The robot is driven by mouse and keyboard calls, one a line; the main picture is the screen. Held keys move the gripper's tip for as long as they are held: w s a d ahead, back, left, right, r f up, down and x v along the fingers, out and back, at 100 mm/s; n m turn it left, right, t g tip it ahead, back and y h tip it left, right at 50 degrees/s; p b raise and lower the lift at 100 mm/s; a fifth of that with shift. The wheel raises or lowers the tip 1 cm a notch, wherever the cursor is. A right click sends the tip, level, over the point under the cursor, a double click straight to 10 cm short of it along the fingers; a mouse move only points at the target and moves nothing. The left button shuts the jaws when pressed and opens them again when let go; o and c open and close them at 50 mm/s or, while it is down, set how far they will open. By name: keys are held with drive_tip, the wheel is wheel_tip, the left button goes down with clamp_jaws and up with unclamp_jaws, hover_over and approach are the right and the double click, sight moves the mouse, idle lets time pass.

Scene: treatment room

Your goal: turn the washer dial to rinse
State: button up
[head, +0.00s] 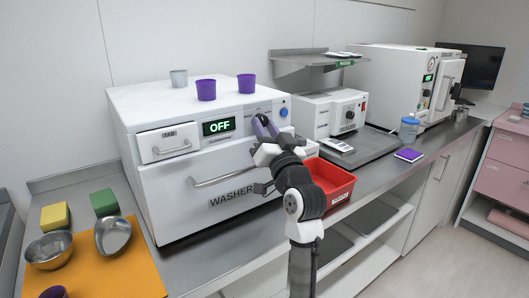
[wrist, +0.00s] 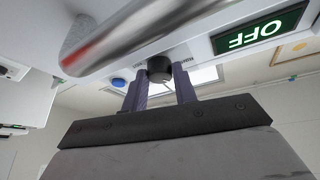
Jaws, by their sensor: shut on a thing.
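The white washer (head: 165,195) stands on the counter at the left in the head view, its display (head: 219,127) reading OFF. The display also shows upside down in the wrist view (wrist: 262,30). My gripper (head: 264,126) is at the washer's front panel, right of the display. In the wrist view, the black dial (wrist: 159,69) sits between the tips of my gripper's two purple fingers (wrist: 161,83), which are shut on it. The dial is hidden behind my gripper in the head view. The dial's pointer and most of the labels around it cannot be read.
A blue button (head: 284,112) is right of the dial. The washer's handle (head: 228,175) sticks out below and shows large in the wrist view (wrist: 150,30). A red bin (head: 331,182) stands right of my arm. Purple cups (head: 206,90) and a grey cup (head: 179,79) stand on the washer.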

drive_tip(key=n+y+b, duration=0.1)
drive_tip(key=n+b, duration=0.1)
drive_tip(key=b, duration=0.1)
drive_tip(key=f+n+g+y+b, duration=0.1)
drive_tip(key=n+b, duration=0.2)
drive_tip(key=shift+w+d+y+b, duration=0.1)
drive_tip(key=shift+d+y+b, duration=0.1)
drive_tip(key=shift+y+b, duration=0.2)
drive_tip(key=n+b, duration=0.1)
drive_tip(key=n+g+y+b, duration=0.1)
drive_tip(key=n+b, duration=0.1)
drive_tip(key=n+y+b, duration=0.1)
drive_tip(key=shift+w+d+r+n+g, duration=0.1)
drive_tip(key=shift+r+n+g, duration=0.15)
drive_tip(key=shift+n+g, duration=0.05)
drive_tip(key=shift+r+n+y+b, duration=0.1)
drive_tip(key=shift+n+y+b, duration=0.3)
drive_tip(key=shift+y+b, duration=0.1)
drive_tip(key=shift+r, duration=0.1)
drive_tip(key=o, duration=0.7)
drive_tip(key=b+v, duration=0.2)
drive_tip(key=v, duration=1.2)
drive_tip(key=shift+r, duration=0.25)
